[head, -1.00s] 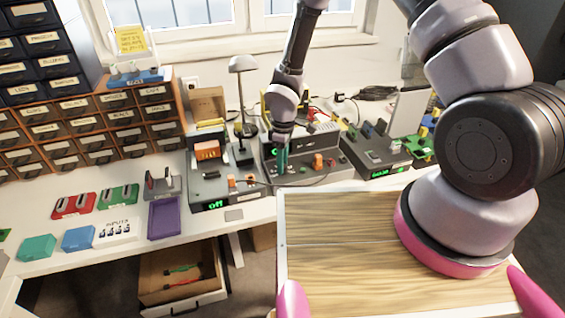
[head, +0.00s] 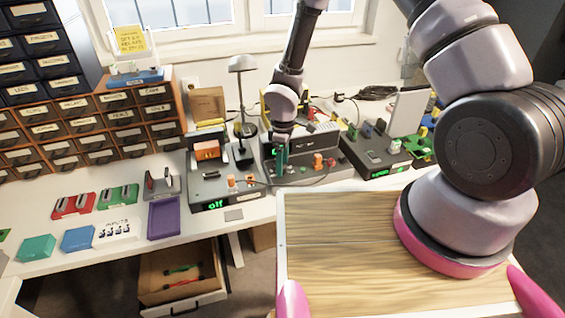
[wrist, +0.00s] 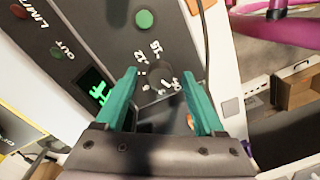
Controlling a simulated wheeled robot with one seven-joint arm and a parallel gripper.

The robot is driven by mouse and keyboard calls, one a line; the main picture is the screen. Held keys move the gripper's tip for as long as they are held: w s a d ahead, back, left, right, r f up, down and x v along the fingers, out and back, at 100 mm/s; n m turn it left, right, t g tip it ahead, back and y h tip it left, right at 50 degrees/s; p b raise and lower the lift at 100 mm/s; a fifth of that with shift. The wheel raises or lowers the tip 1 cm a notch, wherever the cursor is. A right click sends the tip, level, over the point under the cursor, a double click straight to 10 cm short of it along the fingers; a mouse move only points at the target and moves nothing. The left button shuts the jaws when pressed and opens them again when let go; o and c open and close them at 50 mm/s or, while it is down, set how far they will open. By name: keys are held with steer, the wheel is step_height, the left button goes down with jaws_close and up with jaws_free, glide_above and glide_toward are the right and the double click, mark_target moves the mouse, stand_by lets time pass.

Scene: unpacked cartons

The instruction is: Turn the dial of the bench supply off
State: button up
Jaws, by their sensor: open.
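The bench supply (head: 305,145) is a dark grey unit at the back middle of the bench, partly hidden behind my gripper. In the wrist view its dark round dial (wrist: 165,78) has white numbers beside it and lies between my fingertips. A lit green display (wrist: 97,92) is left of the dial; its reading is partly cut off. My gripper (wrist: 158,76) is open, with teal fingers on either side of the dial. I cannot tell whether they touch it. In the head view my gripper (head: 282,160) points down at the unit's front.
A grey unit with a green "off" display (head: 216,205) stands left of the supply, another unit (head: 378,155) right. A lamp (head: 243,65) stands close behind. A thin cable (wrist: 205,45) runs by the right finger. A purple tray (head: 164,218) lies at left; a drawer (head: 180,280) is open below.

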step_height(320, 180, up, 11)
steer(key=shift+w, duration=0.25)
steer(key=shift+d+f, duration=0.1)
